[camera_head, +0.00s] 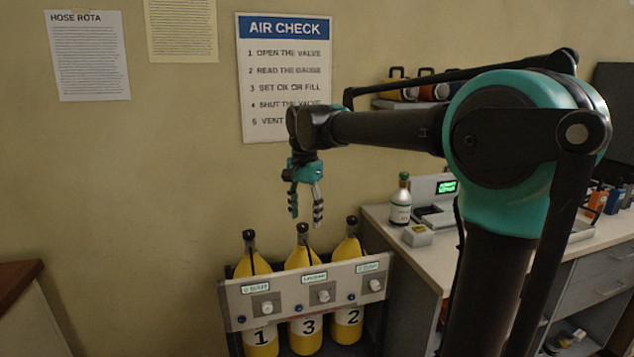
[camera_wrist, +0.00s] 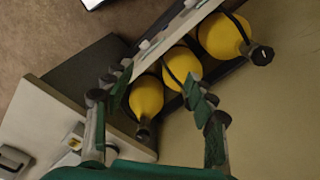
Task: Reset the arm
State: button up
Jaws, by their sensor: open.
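My gripper (camera_head: 305,205) is open and empty, pointing down above the rack of yellow cylinders. Its two fingers also show spread apart in the wrist view (camera_wrist: 158,115). My arm stretches from the right of the head view, with the gripper hanging at its end. Below stand the cylinders numbered 1 (camera_head: 262,337), 3 (camera_head: 305,335) and 2 (camera_head: 348,330), held behind a grey panel (camera_head: 343,279) with knobs and labels. The gripper is apart from the cylinder tops. In the wrist view, the middle cylinder (camera_wrist: 181,64) lies between the fingers.
A counter (camera_head: 383,216) at the right holds a small bottle (camera_head: 401,205), a device with a lit green display (camera_head: 447,187) and a small box (camera_head: 418,236). An AIR CHECK sign (camera_head: 284,80) hangs on the wall behind. A brown-topped cabinet (camera_head: 18,283) stands at lower left.

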jog(key=s+d+f+n+t, duration=0.2)
jog(key=s+d+f+n, duration=0.2)
jog(key=s+d+f, duration=0.5)
jog(key=s+d+f+n+t, duration=0.2)
jog(key=s+d+f, duration=0.6)
jog(key=d+f, duration=0.5)
notch_tip(320, 180, down, 3)
jog(key=shift+s+f+n, duration=0.1)
jog(key=shift+s+n, duration=0.3)
jog(key=shift+n, duration=0.5)
